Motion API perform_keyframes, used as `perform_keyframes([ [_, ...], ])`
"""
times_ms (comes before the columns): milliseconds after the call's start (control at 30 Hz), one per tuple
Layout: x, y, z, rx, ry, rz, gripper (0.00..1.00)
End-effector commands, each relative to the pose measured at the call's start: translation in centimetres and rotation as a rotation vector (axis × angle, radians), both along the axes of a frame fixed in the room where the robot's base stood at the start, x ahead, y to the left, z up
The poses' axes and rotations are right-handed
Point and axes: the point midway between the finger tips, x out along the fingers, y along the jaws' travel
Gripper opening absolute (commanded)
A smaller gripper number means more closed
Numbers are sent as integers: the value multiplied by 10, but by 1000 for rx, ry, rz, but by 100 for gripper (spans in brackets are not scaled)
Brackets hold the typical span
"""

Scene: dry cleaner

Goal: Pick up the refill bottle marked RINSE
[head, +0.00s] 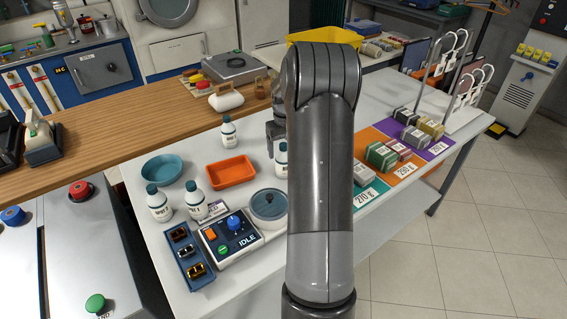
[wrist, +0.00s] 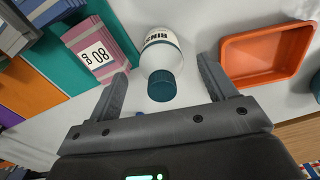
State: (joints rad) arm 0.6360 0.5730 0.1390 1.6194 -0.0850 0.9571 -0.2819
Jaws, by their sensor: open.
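The refill bottle marked RINSE (wrist: 161,48) is white with a dark teal cap, and its label reads "RINS" with the end out of sight. In the wrist view it shows between the two fingers of my gripper (wrist: 164,72), cap towards the palm. The fingers are spread with a gap on each side of the bottle, and I see no contact. In the head view a bottle beside my gripper (head: 274,130) looks like the same one (head: 282,164), partly hidden by my arm. Similar bottles stand at the back (head: 228,134) and at the left (head: 158,206).
An orange tray (head: 231,172) and a teal bowl (head: 162,168) stand left of my arm.

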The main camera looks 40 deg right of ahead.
Motion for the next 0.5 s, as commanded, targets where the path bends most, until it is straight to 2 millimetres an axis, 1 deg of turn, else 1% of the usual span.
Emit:
perform_keyframes([
  [200, 3, 0, -33, 3, 3, 1, 77],
  [267, 3, 0, -40, 3, 3, 1, 77],
  [333, 4, 0, -45, 1, 0, 1, 77],
  [500, 4, 0, -45, 0, -1, 1, 77],
])
